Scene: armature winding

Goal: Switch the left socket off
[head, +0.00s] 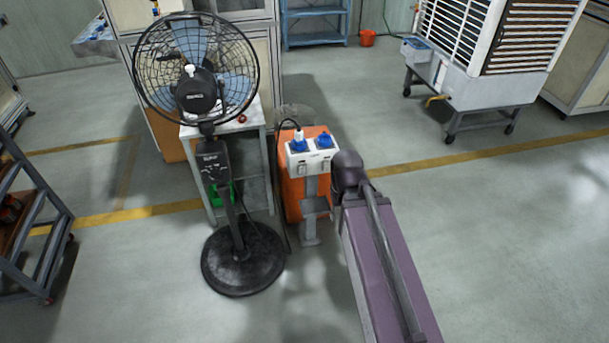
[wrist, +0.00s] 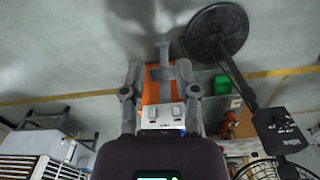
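A white socket box (head: 312,157) with two blue sockets stands on a grey post in front of an orange panel. A white plug with a dark cable sits in the left socket (head: 297,145); the right socket (head: 324,141) looks empty. A small switch is below each, the left switch (head: 302,170) included; their positions are too small to read. In the wrist view, which is upside down, the socket box (wrist: 162,115) shows between the spread fingers of my gripper (wrist: 160,70). My gripper is open and holds nothing.
A black pedestal fan (head: 242,258) stands close left of the socket box, with a small table (head: 242,124) behind it. An air cooler (head: 480,80) stands at the back right. A rack (head: 40,235) is at the left. The floor at right is clear.

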